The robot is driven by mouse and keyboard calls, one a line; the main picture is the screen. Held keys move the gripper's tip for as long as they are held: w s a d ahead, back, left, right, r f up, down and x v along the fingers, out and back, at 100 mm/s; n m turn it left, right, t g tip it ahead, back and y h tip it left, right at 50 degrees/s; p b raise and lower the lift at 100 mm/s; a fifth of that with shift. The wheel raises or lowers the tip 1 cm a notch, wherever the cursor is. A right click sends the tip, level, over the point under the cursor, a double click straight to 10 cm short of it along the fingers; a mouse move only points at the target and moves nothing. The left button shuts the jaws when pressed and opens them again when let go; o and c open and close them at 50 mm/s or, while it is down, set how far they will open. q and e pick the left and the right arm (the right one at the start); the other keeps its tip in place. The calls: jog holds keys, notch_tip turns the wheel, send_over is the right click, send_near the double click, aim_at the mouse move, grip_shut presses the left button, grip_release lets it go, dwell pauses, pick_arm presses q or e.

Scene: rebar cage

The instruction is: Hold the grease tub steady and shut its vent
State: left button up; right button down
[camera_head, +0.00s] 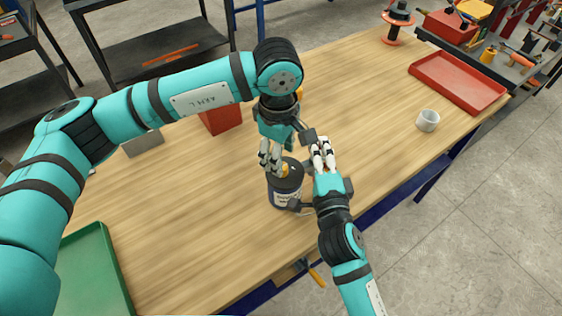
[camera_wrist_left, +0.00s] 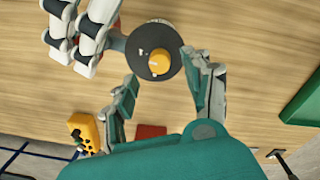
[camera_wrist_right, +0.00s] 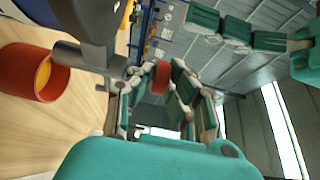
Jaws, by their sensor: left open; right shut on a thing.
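The grease tub (camera_head: 286,196) is a dark round tub with a pale label, upright on the wooden bench. Its dark lid carries a yellow-orange vent knob (camera_wrist_left: 160,61), seen from above in the left wrist view. My left gripper (camera_head: 273,158) is open just above the lid. In the left wrist view its two fingers (camera_wrist_left: 162,88) are apart, with the knob ahead of and between them. Whether they touch the knob is unclear.
A red bin (camera_head: 221,119) stands behind my left arm. A green tray (camera_head: 95,270) lies at the left, a red tray (camera_head: 457,82) and a white mug (camera_head: 428,120) at the right. Bench between tub and mug is clear. A clamp (camera_head: 314,273) sits at the front edge.

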pick_arm(q)
jog(key=shift+w+f, duration=0.1)
jog(key=shift+f, duration=1.9)
grip_shut()
